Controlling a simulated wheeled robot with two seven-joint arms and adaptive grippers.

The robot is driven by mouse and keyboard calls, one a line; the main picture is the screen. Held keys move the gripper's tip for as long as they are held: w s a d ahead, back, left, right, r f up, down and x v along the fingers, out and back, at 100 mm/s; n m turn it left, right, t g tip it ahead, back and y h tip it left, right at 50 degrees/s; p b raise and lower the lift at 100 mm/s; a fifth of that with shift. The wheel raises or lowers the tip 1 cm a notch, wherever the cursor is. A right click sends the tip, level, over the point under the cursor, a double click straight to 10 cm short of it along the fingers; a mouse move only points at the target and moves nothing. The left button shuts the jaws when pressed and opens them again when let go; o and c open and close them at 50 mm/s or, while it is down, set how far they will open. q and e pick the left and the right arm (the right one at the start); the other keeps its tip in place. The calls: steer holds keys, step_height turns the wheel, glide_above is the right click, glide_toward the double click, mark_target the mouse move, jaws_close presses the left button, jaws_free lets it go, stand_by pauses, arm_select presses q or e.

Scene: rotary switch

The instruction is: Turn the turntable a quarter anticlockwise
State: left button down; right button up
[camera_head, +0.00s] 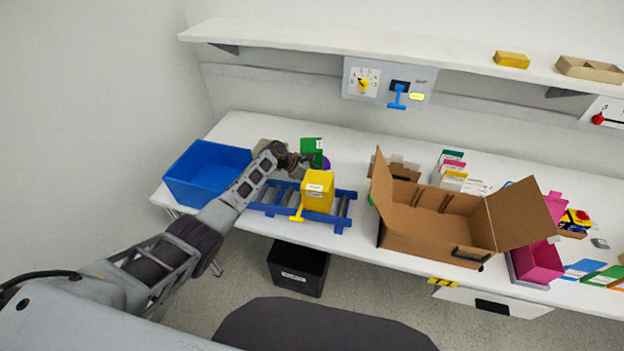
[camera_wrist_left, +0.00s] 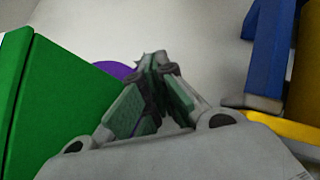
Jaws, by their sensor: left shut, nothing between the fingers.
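I cannot make out a turntable for certain. A purple rounded thing (camera_head: 326,163) shows only in part beside a green box (camera_head: 311,146). In the left wrist view the purple edge (camera_wrist_left: 115,69) sticks out from behind the green box (camera_wrist_left: 42,100), left of my fingers. My left gripper (camera_head: 303,164) is low over the table, close to the green box and the purple thing. In the left wrist view its fingers (camera_wrist_left: 154,64) are together with nothing between them. Contact with the purple thing cannot be told. My right gripper is not in view.
A blue bin (camera_head: 205,172) stands left, an open carton (camera_head: 430,225) right. A wall panel (camera_head: 415,75) with a dial (camera_head: 362,84) hangs behind.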

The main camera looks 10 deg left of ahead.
arm_select(q)
steer(key=shift+w+d, duration=0.3)
steer(key=shift+d, duration=0.2)
steer(key=shift+w+d, duration=0.15)
steer(key=shift+w, duration=0.05)
steer(key=shift+w+d, duration=0.15)
steer(key=shift+w, duration=0.05)
stand_by(0.5)
steer(key=v, duration=1.2)
stand_by(0.6)
